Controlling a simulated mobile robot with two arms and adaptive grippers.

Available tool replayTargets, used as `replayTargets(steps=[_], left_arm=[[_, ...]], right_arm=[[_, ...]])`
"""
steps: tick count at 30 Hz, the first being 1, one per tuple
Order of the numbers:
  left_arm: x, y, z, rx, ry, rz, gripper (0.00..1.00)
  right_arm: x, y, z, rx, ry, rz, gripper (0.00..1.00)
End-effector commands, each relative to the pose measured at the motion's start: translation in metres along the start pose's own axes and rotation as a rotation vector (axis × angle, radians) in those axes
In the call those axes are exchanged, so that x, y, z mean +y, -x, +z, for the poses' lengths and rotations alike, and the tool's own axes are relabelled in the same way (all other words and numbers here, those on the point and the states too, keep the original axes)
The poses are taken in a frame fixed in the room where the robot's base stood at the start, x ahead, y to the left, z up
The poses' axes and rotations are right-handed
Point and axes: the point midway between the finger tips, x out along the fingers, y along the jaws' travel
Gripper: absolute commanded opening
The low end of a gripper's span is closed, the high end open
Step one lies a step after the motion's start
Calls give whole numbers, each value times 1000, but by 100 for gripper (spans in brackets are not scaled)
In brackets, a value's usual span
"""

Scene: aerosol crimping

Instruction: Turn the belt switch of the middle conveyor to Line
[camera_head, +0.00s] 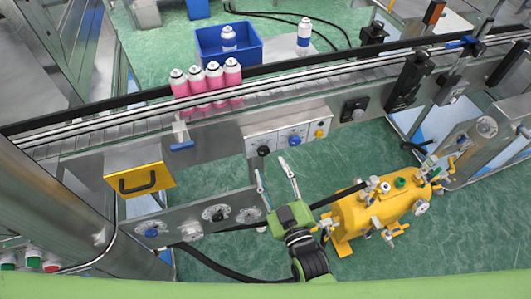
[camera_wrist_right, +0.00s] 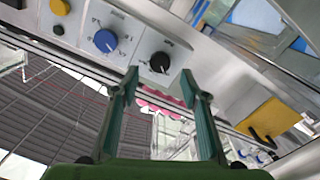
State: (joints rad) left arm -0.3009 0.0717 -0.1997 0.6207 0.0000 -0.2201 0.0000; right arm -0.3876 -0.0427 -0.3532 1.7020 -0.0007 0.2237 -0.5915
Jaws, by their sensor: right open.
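A control panel (camera_head: 277,143) is on the side of the middle conveyor (camera_head: 130,124). It carries a black knob (camera_head: 263,151), a blue knob (camera_head: 294,141) and a yellow button (camera_head: 319,133). The black knob (camera_wrist_right: 160,62) and the blue knob (camera_wrist_right: 105,41) also show in the right wrist view; their dial labels are too small to read. My right gripper (camera_head: 270,165) is open and empty, just below the panel. In the right wrist view, the black knob appears between its fingertips (camera_wrist_right: 160,73), with no visible contact. My left gripper is not in view.
Several pink cans (camera_head: 206,85) stand on the conveyor. A yellow drawer front (camera_head: 139,180) and a lower dial panel (camera_head: 205,215) are left of my right gripper. A yellow tank (camera_head: 370,217) is at right. A blue crate (camera_head: 211,50) stands behind the belt.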

Motion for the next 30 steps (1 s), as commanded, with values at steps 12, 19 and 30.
replayTargets(steps=[12, 19, 30], left_arm=[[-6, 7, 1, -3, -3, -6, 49], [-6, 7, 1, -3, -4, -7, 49], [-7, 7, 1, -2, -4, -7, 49]], right_arm=[[0, -58, 0, -1, 0, -1, 41], [0, -61, 1, -2, 0, -1, 41], [0, -61, 1, -2, -1, -1, 2]])
